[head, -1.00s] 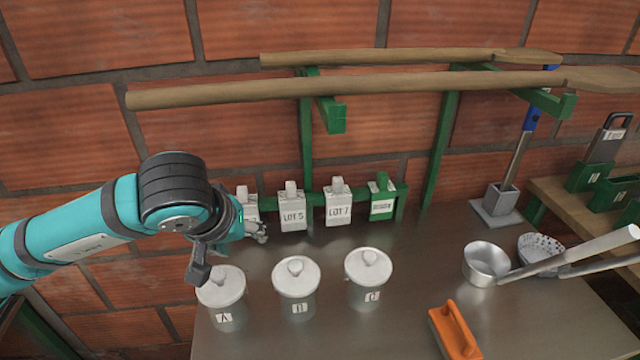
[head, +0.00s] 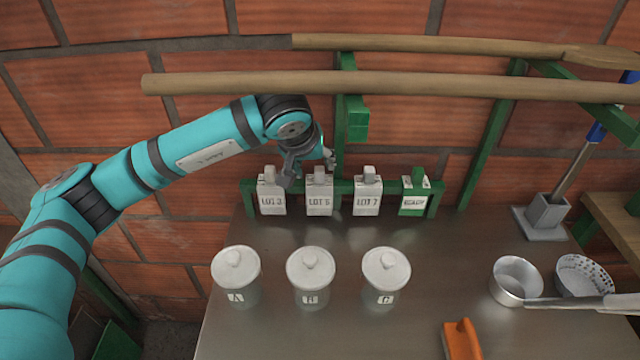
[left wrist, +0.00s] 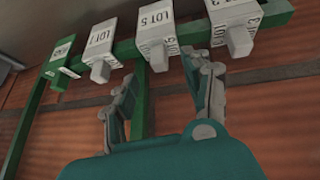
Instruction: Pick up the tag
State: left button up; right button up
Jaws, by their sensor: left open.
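Several tags hang in a row on a green rail (head: 388,187): white LOT 3 (head: 272,203), white LOT 5 (head: 319,203), white LOT 7 (head: 367,203) and a green READY tag (head: 413,203). Each has a small knob on top. My left gripper (head: 309,168) is open and empty, just above the LOT 3 and LOT 5 tags. In the left wrist view, its spread fingers (left wrist: 158,70) point toward the LOT 5 tag (left wrist: 155,28), with its knob between the fingertip directions. Contact cannot be told. My right gripper is out of view.
Three lidded canisters (head: 309,275) stand on the metal table (head: 425,265) in front of the rail. Two long wooden poles (head: 400,87) run above the tags on green brackets. Metal pots (head: 517,280) and an orange-handled tool (head: 461,340) are at right.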

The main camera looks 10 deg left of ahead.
aim_at(318, 170)
pick_arm(q)
jog(key=shift+w, duration=0.25)
jog(key=b+x, duration=0.1)
jog(key=x, duration=0.4)
jog(key=shift+b, duration=0.4)
jog(key=shift+w+d+f, duration=0.1)
jog(key=shift+w, duration=0.1)
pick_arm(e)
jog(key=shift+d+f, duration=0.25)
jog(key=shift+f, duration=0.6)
pick_arm(q)
jog(key=shift+c, duration=0.4)
grip_shut()
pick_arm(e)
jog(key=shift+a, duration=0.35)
